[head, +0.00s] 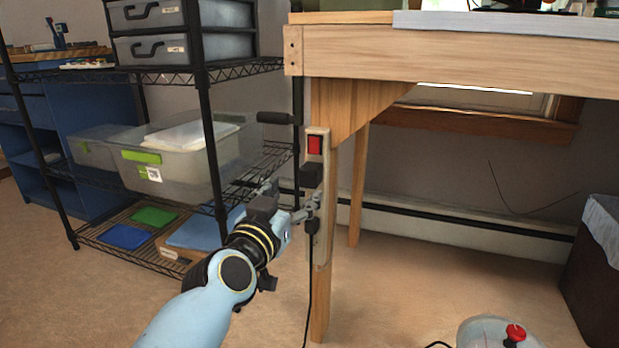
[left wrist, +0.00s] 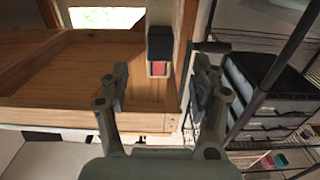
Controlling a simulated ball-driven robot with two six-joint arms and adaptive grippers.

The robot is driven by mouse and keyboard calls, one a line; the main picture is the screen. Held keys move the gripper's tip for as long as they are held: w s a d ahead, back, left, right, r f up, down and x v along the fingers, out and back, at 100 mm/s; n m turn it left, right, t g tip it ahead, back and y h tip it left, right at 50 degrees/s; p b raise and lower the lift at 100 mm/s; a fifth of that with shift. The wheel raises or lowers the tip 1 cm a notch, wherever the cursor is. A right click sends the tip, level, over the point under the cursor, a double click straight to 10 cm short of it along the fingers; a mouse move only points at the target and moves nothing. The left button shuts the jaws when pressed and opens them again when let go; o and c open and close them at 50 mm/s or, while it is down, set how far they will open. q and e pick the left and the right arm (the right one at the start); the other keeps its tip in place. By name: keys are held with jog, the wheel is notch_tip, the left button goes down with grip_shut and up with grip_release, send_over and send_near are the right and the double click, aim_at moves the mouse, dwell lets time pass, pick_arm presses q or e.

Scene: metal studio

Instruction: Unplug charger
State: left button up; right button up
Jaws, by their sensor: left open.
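A black charger (head: 311,176) is plugged into a pale power strip (head: 318,133) fixed upright on the wooden table leg. A red switch (head: 315,145) sits above it, and a second black plug (head: 312,226) with a hanging cord sits below. My left gripper (head: 292,193) is open, its fingers close to the strip at about the charger's height. In the left wrist view, upside down, the charger (left wrist: 160,42) and red switch (left wrist: 158,69) show between the spread fingers (left wrist: 160,68). I cannot tell whether a finger touches anything. My right gripper is out of view.
A wooden table (head: 470,55) stands above the strip. A black wire shelf (head: 208,135) with grey drawers and a clear bin (head: 175,165) is close on the left. A dark bin (head: 598,270) stands at the far right. The floor under the table is mostly clear.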

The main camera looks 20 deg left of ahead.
aim_at(307, 180)
pick_arm(q)
jog(key=shift+w, duration=0.1)
jog(key=w+p, duration=0.1)
jog(key=w, duration=0.6)
jog(key=shift+w+d+f, duration=0.1)
jog(key=shift+w+d, duration=0.05)
jog(key=shift+w, duration=0.75)
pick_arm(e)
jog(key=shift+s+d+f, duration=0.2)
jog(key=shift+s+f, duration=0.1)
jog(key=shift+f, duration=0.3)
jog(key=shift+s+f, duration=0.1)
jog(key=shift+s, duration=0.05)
pick_arm(q)
grip_shut()
